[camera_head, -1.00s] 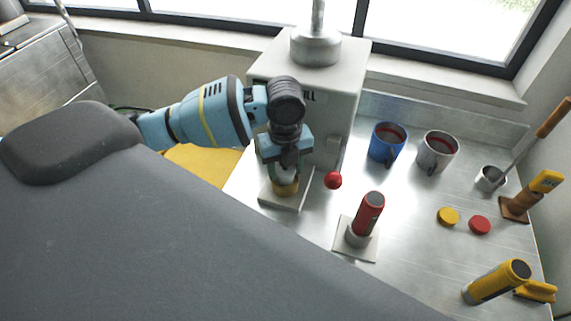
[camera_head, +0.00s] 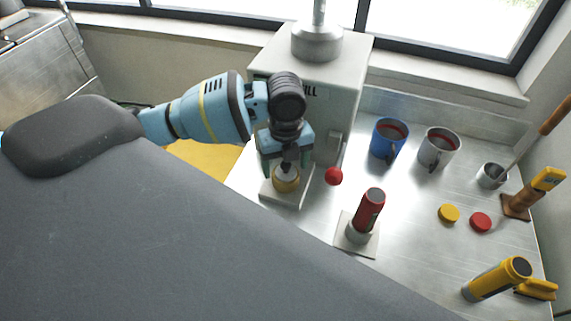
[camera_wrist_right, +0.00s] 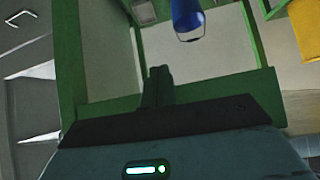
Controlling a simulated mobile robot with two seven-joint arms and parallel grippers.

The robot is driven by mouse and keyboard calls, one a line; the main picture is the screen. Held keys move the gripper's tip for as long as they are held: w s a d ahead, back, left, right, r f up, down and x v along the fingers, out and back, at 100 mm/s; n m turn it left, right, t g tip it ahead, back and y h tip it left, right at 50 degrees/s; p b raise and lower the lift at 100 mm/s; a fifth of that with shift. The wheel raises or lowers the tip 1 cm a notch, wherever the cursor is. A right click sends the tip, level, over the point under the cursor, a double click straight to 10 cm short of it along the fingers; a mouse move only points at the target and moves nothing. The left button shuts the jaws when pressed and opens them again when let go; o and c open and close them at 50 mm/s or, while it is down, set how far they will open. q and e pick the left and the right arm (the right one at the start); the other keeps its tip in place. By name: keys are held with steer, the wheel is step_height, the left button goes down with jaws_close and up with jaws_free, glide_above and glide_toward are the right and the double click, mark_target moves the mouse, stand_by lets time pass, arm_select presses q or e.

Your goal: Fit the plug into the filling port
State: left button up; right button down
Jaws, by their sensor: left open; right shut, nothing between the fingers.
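I cannot tell which part is the plug or the filling port. My right gripper (camera_wrist_right: 157,85) is shut and empty in the right wrist view, inside a green frame, apart from the machine.
A red cylinder (camera_head: 370,208) stands in a holder close right of the machine, near a red ball knob (camera_head: 334,176). Blue (camera_head: 387,140) and grey (camera_head: 438,149) mugs, yellow (camera_head: 448,213) and red (camera_head: 480,222) discs and a yellow cylinder (camera_head: 497,281) lie further right. Bare metal lies between.

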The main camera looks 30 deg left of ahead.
arm_select(q)
step_height(320, 180, up, 7)
steer(key=shift+r, duration=0.1)
stand_by(1.2)
